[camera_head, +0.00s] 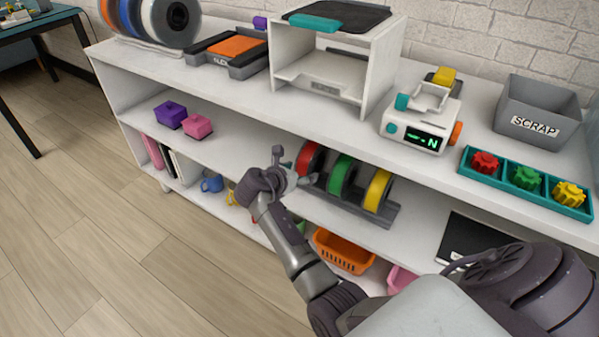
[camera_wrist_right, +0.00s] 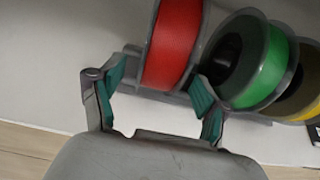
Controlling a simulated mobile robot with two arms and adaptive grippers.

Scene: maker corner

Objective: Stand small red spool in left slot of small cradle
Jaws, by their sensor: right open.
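The small red spool (camera_head: 309,157) stands upright at the left end of the small grey cradle (camera_head: 378,215), on the middle shelf. It appears seated in the left slot, though my gripper partly hides its base in the head view. A green spool (camera_head: 341,174) and a yellow spool (camera_head: 377,190) stand to its right in the same cradle. My right gripper (camera_head: 292,170) is open in front of the red spool. In the right wrist view the red spool (camera_wrist_right: 173,45) shows between and beyond the spread teal-padded fingers (camera_wrist_right: 160,85). My left gripper is not in view.
Purple (camera_head: 170,114) and pink (camera_head: 198,126) blocks sit left on the middle shelf. An orange basket (camera_head: 343,252) is below. The top board (camera_head: 240,87) overhangs the cradle; a scale (camera_head: 424,118) and teal gear tray (camera_head: 526,183) stand on it.

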